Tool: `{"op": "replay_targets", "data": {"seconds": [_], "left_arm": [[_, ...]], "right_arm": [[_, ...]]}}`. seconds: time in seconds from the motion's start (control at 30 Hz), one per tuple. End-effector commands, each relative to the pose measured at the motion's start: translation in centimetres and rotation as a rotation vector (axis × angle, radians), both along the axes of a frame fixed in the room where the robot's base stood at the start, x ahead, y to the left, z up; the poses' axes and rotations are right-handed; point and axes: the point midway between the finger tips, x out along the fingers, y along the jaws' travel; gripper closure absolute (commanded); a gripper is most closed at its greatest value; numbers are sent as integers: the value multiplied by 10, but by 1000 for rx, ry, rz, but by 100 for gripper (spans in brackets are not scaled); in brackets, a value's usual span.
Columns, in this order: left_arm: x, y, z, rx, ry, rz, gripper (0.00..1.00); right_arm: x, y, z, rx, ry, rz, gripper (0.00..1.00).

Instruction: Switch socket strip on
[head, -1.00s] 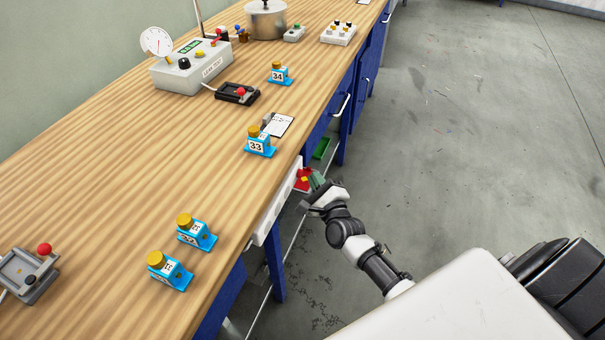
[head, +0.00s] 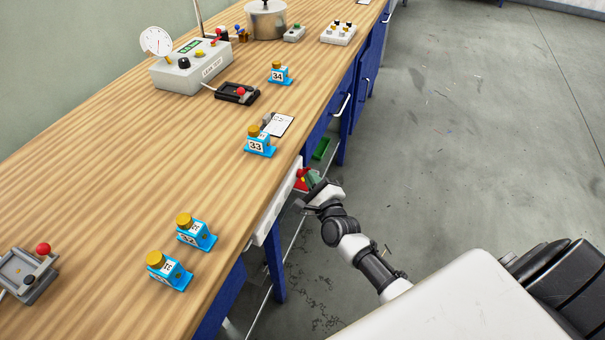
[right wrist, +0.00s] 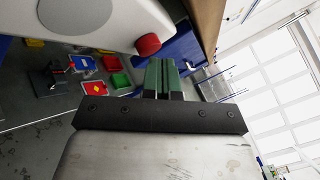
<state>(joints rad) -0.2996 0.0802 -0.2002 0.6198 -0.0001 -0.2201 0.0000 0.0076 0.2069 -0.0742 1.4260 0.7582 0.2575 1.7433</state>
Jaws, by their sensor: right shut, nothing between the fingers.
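The white socket strip (head: 272,212) is fixed along the front edge of the bench. In the right wrist view the strip (right wrist: 105,18) fills the top left, with a round grey face on it. A red switch (right wrist: 148,44) sticks out near its end. My right gripper (head: 313,181) is at the far end of the strip. Its green fingers (right wrist: 162,64) are shut and empty, with their tips close beside the red switch; I cannot tell whether they touch it. My left gripper is not in view.
Blue valve blocks with yellow knobs, such as number 33 (head: 260,142), stand on the bench (head: 110,165). A leak test box (head: 190,68) and a pot (head: 267,20) stand farther back. Coloured bins, one red (right wrist: 95,88), lie below the bench. The floor to the right is clear.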

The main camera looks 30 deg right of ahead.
Motion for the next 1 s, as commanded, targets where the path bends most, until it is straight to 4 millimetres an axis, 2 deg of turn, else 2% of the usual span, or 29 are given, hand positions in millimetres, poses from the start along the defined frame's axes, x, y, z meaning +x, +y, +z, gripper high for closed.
{"op": "replay_targets", "data": {"seconds": [0.47, 1.0], "left_arm": [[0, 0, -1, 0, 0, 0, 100], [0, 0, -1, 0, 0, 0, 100]], "right_arm": [[3, 3, 0, 0, 1, 1, 100], [-8, -7, 0, 0, 0, 0, 100]]}}
